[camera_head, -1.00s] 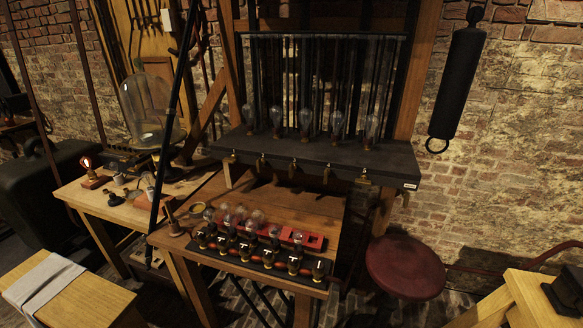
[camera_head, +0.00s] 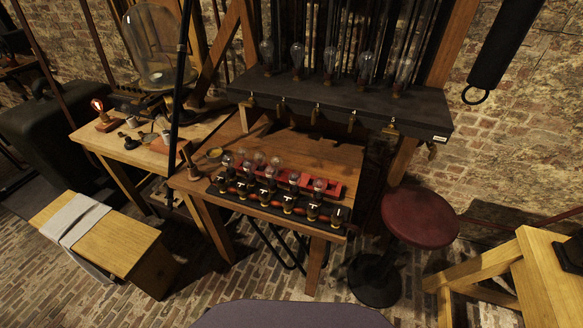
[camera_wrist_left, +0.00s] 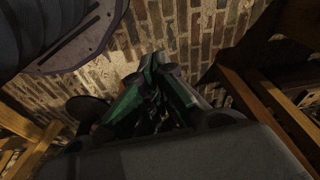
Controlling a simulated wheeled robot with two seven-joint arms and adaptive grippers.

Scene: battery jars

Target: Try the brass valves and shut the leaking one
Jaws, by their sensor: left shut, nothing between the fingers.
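Several small brass fittings (camera_head: 316,112) hang in a row under the front edge of the dark shelf (camera_head: 340,95); they look like the valves. A row of dark, brass-collared pieces (camera_head: 267,196) with pale T-shaped marks stands on a black strip on the wooden table (camera_head: 300,150) below. Which valve leaks cannot be seen. My left gripper (camera_wrist_left: 157,65) shows in the left wrist view, its green and dark fingers shut and empty, above a brick floor and away from the valves. Neither gripper shows in the head view.
Glass bulbs (camera_head: 297,55) stand on the shelf, and others sit by a red rack (camera_head: 335,188) on the table. A red stool (camera_head: 419,217) stands right of the table, a wooden bench (camera_head: 105,240) at left. Brick floor in front is clear.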

